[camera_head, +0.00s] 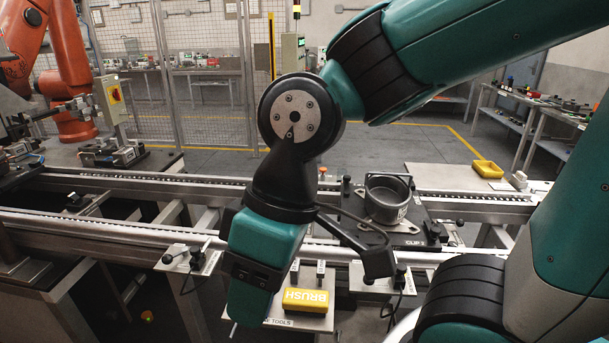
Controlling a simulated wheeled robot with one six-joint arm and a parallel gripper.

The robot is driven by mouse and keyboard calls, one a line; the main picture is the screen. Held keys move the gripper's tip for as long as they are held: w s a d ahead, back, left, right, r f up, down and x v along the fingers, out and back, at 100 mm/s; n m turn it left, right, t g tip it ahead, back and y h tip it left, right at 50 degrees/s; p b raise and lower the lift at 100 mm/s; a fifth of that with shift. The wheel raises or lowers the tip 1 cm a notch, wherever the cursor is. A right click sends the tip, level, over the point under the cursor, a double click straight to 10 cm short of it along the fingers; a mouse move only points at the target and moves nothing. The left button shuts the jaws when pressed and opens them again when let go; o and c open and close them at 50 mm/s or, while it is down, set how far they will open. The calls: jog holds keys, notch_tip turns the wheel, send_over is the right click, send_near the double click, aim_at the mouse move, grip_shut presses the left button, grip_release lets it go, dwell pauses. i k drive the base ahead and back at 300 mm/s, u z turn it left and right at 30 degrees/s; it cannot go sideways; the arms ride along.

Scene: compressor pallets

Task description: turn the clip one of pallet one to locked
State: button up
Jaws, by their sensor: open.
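Pallet one appears to be the dark plate (395,238) on the conveyor, right of centre, with a grey metal compressor housing (385,207) on it. A label reading CLIP 1 (414,244) lies on the plate's front right. Clip one seems to be the small dark part (434,231) beside that label; its position is too small to tell. My gripper (377,262) is partly seen: one dark jaw shows in front of the pallet's near edge, apart from the clip in the picture. It is open with nothing seen in it. My wrist hides the rest.
Small side panels (190,261) with levers hang along the conveyor rail (130,222). An orange robot (70,75) is at the back left.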

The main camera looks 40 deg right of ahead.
aim_at(346, 178)
jog(key=z, duration=0.05)
jog(key=i, duration=0.75)
jog(key=z, duration=0.8)
jog(key=i, duration=0.35)
jog(key=z, duration=0.35)
